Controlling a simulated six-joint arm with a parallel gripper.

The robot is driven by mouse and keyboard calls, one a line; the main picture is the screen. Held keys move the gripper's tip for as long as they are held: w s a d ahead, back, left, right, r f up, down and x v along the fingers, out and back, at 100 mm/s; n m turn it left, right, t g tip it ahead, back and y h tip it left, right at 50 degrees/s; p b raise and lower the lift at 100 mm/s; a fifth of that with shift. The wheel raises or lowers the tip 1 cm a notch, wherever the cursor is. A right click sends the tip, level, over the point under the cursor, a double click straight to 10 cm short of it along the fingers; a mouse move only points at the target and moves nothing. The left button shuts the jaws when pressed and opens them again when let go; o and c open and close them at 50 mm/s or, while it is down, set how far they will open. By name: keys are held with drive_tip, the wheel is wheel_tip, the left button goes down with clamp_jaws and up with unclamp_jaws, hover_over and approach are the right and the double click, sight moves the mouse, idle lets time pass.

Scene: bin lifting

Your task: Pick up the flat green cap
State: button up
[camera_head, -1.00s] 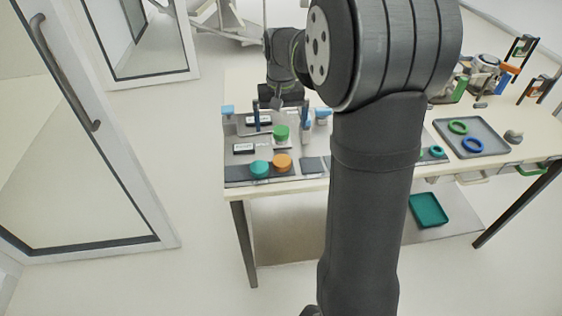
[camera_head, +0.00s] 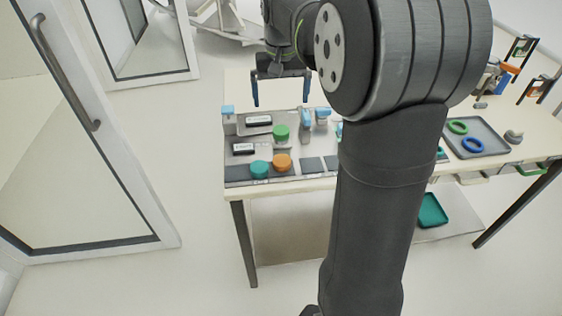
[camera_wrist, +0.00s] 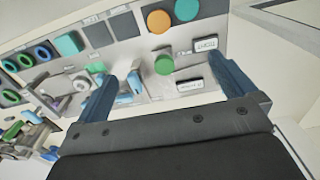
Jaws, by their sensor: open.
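The flat green cap (camera_head: 281,131) lies on the grey board on the table, just behind the orange cap. It also shows in the wrist view (camera_wrist: 164,65), beyond and between my two fingers. My gripper (camera_head: 281,104) is open and empty, raised above the back of the board. The wrist view shows its two blue fingers (camera_wrist: 166,88) spread apart, with nothing held between them. The green cap is apart from both fingers.
An orange cap (camera_head: 282,161) and a teal cap (camera_head: 259,169) sit at the board's front edge. White labelled blocks (camera_head: 243,148) lie left of the green cap. Blue-topped fixtures (camera_head: 306,118) stand to its right. A grey tray (camera_head: 489,151) with rings is farther right.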

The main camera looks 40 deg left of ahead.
drive_tip(key=shift+r, duration=1)
drive_tip(key=c, duration=0.5)
drive_tip(key=n, duration=1.1)
hover_over(281, 130)
drive_tip(key=f, duration=1.5)
drive_tip(key=shift+s+d+f, duration=0.1)
drive_tip(key=shift+d+f, duration=0.1)
drive_tip(key=shift+f, duration=0.15)
drive_tip(key=shift+w+a+f, duration=0.1)
drive_tip(key=shift+a+f, duration=0.05)
drive_tip(key=shift+f, duration=1.25)
drive_tip(key=shift+w+a+f, duration=0.1)
drive_tip(key=shift+f, duration=1.3)
